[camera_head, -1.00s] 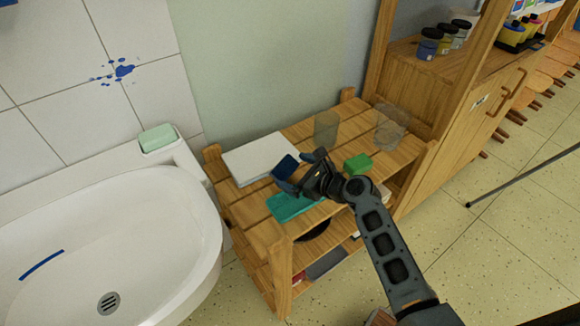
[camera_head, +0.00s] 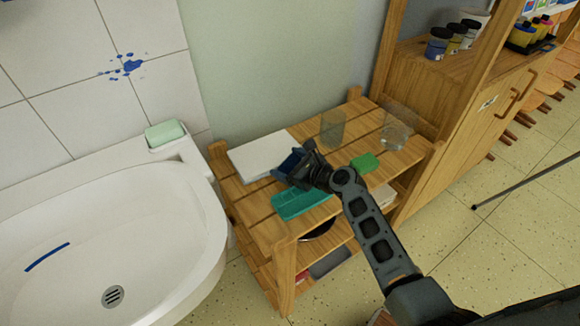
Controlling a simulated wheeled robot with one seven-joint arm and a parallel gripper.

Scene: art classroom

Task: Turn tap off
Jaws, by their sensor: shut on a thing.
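No tap shows in this view. The white sink basin (camera_head: 135,225) fills the lower left, with a drain (camera_head: 113,297) at its bottom and a blue streak inside. No running water can be seen in the visible part of the basin. My gripper (camera_head: 291,164) is over the wooden slatted shelf, to the right of the sink. It is shut on a small dark blue thing (camera_head: 290,160), mostly hidden by the fingers. I cannot tell what this thing is.
The wooden shelf (camera_head: 262,238) holds a white slab (camera_head: 262,155), a teal tray (camera_head: 300,203), a green block (camera_head: 365,162) and two clear vessels (camera_head: 333,127) (camera_head: 393,133). Green soap (camera_head: 164,133) sits on the sink's corner. A wooden cabinet (camera_head: 450,150) stands right.

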